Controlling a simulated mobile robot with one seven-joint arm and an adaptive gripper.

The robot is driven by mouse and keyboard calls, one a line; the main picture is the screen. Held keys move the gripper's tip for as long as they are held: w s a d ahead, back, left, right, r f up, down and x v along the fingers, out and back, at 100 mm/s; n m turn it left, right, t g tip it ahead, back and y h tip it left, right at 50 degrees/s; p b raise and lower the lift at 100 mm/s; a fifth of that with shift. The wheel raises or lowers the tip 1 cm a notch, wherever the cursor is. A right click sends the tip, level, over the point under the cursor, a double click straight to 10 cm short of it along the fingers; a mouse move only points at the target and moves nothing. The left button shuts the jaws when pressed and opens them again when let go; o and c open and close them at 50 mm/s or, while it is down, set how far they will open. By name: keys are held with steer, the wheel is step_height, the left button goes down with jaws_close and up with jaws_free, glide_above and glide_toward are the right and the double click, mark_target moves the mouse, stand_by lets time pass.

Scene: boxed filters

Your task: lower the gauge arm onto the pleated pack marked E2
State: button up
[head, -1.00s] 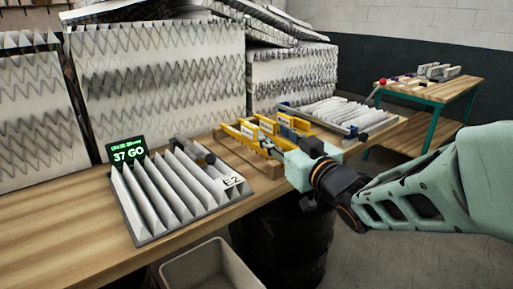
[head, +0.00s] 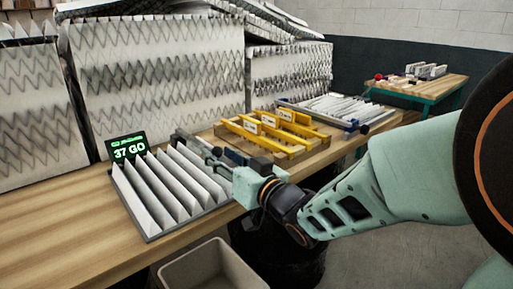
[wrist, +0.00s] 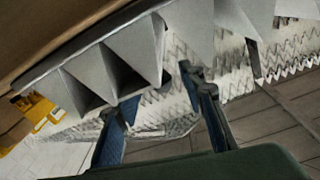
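The pleated pack (head: 165,195) lies on the bench in a dark tray; its white pleats also show across the top of the wrist view (wrist: 118,58). The E2 label seen earlier is now hidden behind my gripper. The grey gauge arm (head: 187,142) is at the pack's back right edge, partly behind my fingers; I cannot tell whether it touches the pleats. A green display (head: 128,149) behind the pack reads 37 GO. My gripper (head: 214,161) is over the pack's right side, close to the gauge arm. In the wrist view its fingers (wrist: 158,105) are apart, with nothing seen between them.
Yellow gauges (head: 268,137) sit on a wooden rack right of the pack. Another pleated pack (head: 335,108) lies farther back. Stacked filters (head: 150,80) stand behind. A grey bin (head: 210,268) is below the front edge. The bench's left is clear.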

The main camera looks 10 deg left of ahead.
steer(key=shift+x, duration=1.75)
jaws_close()
